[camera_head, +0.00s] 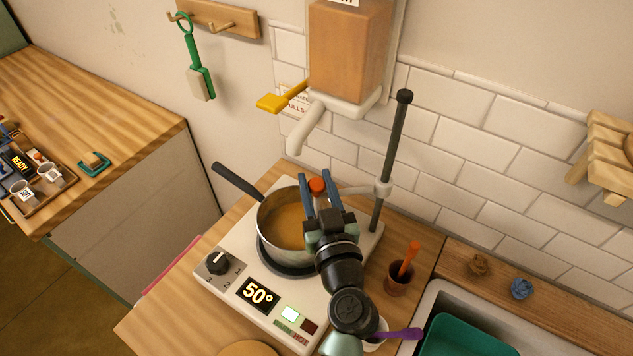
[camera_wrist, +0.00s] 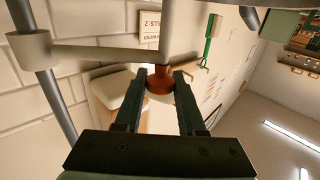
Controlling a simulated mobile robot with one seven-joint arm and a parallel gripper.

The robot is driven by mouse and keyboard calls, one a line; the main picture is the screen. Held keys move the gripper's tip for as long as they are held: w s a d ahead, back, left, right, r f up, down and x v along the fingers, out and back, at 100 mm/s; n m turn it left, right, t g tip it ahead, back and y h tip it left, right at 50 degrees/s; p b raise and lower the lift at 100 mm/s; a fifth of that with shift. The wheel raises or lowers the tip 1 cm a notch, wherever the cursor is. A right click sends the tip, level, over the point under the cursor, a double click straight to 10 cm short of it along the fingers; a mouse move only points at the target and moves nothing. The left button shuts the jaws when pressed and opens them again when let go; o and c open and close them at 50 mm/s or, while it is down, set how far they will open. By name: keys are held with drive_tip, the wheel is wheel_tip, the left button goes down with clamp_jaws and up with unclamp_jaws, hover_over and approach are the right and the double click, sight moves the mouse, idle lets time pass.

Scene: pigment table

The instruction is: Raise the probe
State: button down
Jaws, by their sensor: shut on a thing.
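The probe's red knob (camera_head: 317,185) sits above the pot, at the end of a pale side arm (camera_head: 354,190) clamped to a dark upright rod (camera_head: 393,140). My gripper (camera_head: 318,183) is shut on this knob. In the wrist view the knob (camera_wrist: 158,84) lies between my two fingertips, and the grey probe shaft (camera_wrist: 167,30) runs from it to the picture's top edge. The steel pot (camera_head: 268,212) holds orange-brown liquid and stands on the white hot plate (camera_head: 212,281), whose display reads 50°. The probe's lower end is hidden, so I cannot tell how deep it sits.
A dispenser (camera_head: 350,45) with a white spout and yellow lever hangs behind the pot. A brown cup (camera_head: 398,284) with an orange tool stands right of the hot plate. A sink (camera_head: 430,302) with a teal tub is at the lower right. The pot's handle (camera_head: 236,180) points up-left.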

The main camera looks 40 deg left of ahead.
idle(0.4)
wheel_tip(320, 180, up, 18)
drive_tip(key=p, duration=0.8)
drive_tip(key=shift+f, duration=0.2)
drive_tip(key=shift+r, duration=0.1)
drive_tip(key=c, duration=0.5)
unclamp_jaws()
drive_tip(key=shift+f, duration=0.2)
drive_tip(key=b+v, duration=0.6)
drive_tip(key=v, duration=0.7)
